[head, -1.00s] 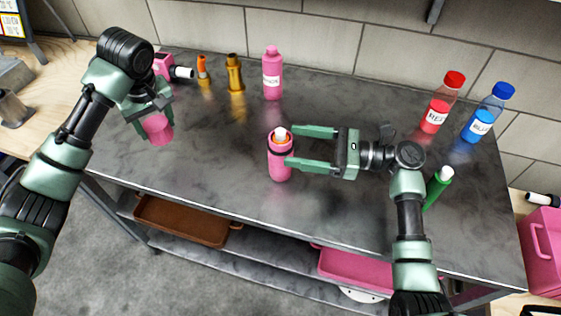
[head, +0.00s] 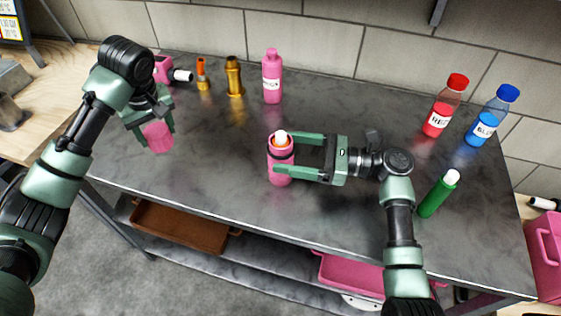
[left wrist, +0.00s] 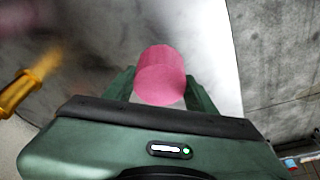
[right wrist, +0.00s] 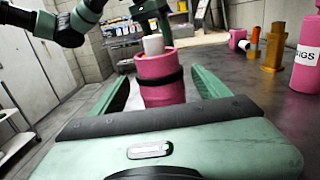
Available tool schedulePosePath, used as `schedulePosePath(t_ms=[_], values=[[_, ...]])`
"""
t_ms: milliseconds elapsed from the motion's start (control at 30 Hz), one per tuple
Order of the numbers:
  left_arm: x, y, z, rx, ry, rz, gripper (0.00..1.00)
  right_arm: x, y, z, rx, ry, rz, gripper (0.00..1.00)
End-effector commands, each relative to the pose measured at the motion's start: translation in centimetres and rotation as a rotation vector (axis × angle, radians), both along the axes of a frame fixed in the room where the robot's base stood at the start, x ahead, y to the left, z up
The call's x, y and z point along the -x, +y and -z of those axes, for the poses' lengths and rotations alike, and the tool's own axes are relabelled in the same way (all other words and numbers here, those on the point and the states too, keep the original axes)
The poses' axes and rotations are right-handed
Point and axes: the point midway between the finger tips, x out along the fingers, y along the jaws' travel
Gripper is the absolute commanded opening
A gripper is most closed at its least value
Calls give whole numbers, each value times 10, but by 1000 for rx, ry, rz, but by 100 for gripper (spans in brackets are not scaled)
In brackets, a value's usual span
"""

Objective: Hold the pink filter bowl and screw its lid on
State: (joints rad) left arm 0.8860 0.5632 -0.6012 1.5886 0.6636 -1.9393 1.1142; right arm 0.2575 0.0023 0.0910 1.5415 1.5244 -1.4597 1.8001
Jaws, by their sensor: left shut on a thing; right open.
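The pink filter bowl (head: 281,172) stands upright near the table's front middle, with a dark band near its top and a white cartridge (head: 281,138) sticking out of an orange ring. My right gripper (head: 276,153) is open, its fingers on either side of the bowl. In the right wrist view the bowl (right wrist: 163,92) sits between the fingers, with a gap on the right side. My left gripper (head: 150,124) is shut on a short pink cylinder, seemingly the lid (head: 158,138), held above the table's left part. The lid (left wrist: 160,78) also shows between the fingers in the left wrist view.
A pink bottle (head: 272,82), a gold fitting (head: 235,78) and an orange fitting (head: 202,76) stand at the back. Red (head: 443,108) and blue (head: 490,118) bottles and a green tube (head: 438,196) are at the right. The table between lid and bowl is clear.

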Motion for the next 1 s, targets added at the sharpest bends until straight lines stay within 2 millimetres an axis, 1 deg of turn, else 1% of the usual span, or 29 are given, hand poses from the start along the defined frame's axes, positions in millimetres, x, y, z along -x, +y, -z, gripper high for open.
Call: schedulePosePath(t_ms=[167, 267, 367, 500, 600, 700, 967, 1000], values=[[0, 0, 0, 0, 0, 0, 17, 0, 0, 0, 1, 0, 0, 76], [0, 0, -1, 0, 0, 0, 17, -1, 4, 0, 0, 0, -1, 76], [0, 0, -3, 0, 0, 0, 17, -3, 14, -1, -2, 0, -2, 76], [0, 0, -7, 0, 0, 0, 17, -8, 36, -1, -2, 1, -2, 76], [0, 0, -7, 0, 0, 0, 17, -11, 48, 0, -1, 1, -1, 76], [0, 0, -7, 0, 0, 0, 17, -11, 51, 1, 1, 1, 0, 76], [0, 0, -7, 0, 0, 0, 17, -11, 50, 1, 1, 0, 0, 76], [0, 0, -7, 0, 0, 0, 17, -11, 50, 1, 1, 0, 0, 65]])
